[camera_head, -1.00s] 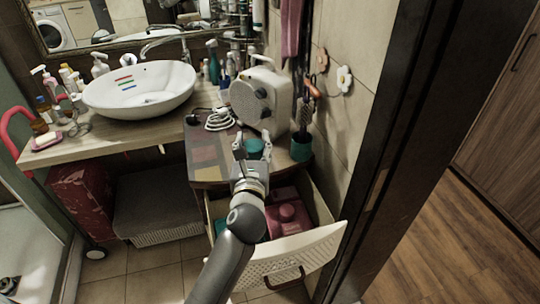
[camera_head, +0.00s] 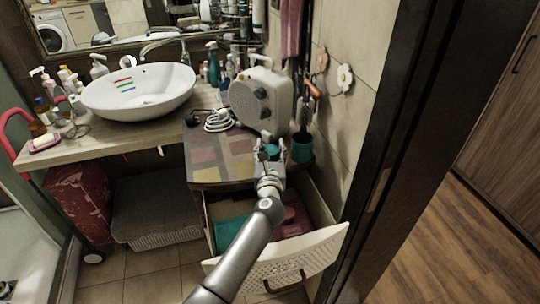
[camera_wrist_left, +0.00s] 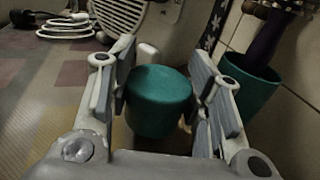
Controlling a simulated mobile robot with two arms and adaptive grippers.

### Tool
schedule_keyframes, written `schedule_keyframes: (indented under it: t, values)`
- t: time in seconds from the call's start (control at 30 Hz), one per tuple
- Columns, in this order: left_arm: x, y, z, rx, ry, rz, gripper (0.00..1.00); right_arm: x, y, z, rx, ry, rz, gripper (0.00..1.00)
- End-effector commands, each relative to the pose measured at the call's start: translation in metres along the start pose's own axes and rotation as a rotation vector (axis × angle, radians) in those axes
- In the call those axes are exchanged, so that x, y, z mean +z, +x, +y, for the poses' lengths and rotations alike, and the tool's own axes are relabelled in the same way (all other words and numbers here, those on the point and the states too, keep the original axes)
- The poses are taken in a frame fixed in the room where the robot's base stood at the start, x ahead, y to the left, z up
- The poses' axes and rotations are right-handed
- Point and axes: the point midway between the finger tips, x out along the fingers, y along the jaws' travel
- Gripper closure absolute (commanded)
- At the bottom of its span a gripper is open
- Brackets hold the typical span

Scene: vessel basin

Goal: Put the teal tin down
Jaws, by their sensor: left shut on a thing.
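The teal tin (camera_wrist_left: 158,100) is a short round tin, upright between the fingers of my left gripper (camera_wrist_left: 160,95) in the left wrist view. My left gripper (camera_head: 268,150) is shut on it. In the head view the tin (camera_head: 271,151) is mostly hidden by the fingers. It is at the right part of the small cabinet's top (camera_head: 215,160), in front of the cream heater-like appliance. I cannot tell whether its base touches the top. My right gripper is not in view.
The cream appliance (camera_head: 262,98) stands behind the tin. A teal cup (camera_head: 302,148) holding tall items stands close on the right, also in the left wrist view (camera_wrist_left: 250,95). A white coiled cable (camera_head: 218,120) lies left. The drawer (camera_head: 290,262) below hangs open. The cabinet top's left part is clear.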

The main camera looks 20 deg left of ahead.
Motion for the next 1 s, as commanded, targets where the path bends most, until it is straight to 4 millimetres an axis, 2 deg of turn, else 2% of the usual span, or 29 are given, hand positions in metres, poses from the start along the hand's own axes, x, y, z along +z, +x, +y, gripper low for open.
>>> schedule_keyframes:
  t: [0.13, 0.57, 0.6, 0.73, 0.77, 1.0]
  values:
    - [-0.012, 0.0, 0.0, -0.001, 0.003, -0.001, 0.78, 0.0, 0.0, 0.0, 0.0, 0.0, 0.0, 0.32]
    - [-0.018, -0.001, 0.0, -0.001, -0.001, -0.001, 0.78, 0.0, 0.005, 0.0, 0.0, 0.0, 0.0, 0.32]
    - [-0.017, -0.001, 0.0, -0.001, -0.001, -0.001, 0.52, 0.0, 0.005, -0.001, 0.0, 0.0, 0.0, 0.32]
    - [-0.017, -0.001, 0.0, -0.001, 0.0, -0.001, 0.35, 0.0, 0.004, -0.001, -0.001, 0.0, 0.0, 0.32]
    - [-0.017, -0.001, 0.0, -0.001, 0.0, -0.001, 0.33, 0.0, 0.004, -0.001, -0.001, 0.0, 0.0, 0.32]
    - [-0.017, -0.001, 0.0, -0.001, 0.0, -0.001, 0.33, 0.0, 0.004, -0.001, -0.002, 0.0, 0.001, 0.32]
